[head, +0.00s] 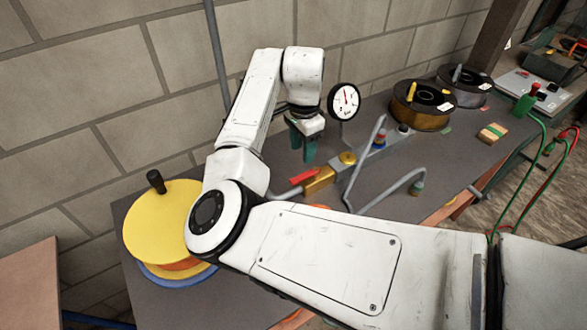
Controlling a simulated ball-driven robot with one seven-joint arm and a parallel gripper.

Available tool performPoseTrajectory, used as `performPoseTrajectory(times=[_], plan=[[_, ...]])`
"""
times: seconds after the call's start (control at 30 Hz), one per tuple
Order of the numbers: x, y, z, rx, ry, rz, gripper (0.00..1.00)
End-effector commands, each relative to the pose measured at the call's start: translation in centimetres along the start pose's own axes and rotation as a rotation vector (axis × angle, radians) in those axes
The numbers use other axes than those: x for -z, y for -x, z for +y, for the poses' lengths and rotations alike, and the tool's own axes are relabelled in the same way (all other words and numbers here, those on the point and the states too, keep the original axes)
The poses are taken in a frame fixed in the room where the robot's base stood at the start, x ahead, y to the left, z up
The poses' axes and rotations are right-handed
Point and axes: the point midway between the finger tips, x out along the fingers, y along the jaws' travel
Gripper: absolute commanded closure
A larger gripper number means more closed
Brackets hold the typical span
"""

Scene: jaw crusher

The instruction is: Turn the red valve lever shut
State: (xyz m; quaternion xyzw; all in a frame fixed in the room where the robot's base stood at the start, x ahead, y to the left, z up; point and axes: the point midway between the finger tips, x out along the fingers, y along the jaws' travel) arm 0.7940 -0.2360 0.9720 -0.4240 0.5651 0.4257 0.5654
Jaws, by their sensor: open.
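The red valve lever (303,177) sits on a brass valve body (319,181) on the dark bench top, in the middle of the head view. The lever points left and slightly down in the picture, roughly along the pipe. My gripper (303,148) is just above and behind the lever in the picture, with teal fingers pointing down. It is open and looks empty. The fingers appear apart from the lever, but the exact gap cannot be told. My arm hides part of the bench to the left of and in front of the valve.
A pressure gauge (344,100) stands right of my gripper. Bent grey pipes (393,190) rise beside the valve. A yellow wheel with a black knob (160,222) is at left. Two dark reels (421,105) (465,86) and a small wooden block (492,133) are at right. A brick wall is behind.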

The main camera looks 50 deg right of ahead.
Motion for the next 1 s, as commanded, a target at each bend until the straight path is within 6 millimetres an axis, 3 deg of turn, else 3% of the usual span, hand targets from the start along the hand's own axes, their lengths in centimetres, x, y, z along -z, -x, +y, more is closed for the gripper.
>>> performPoseTrajectory(times=[0.3, 0.5, 0.93, 1.0], plan=[[0.0, -5.7, 0.1, -0.003, 0.003, 0.000, 0.53], [0.0, -8.2, 0.0, 0.000, 0.002, 0.001, 0.53], [0.1, -9.3, 0.0, 0.001, 0.002, 0.001, 0.53], [0.1, -9.2, 0.0, 0.001, 0.002, 0.001, 0.59]])
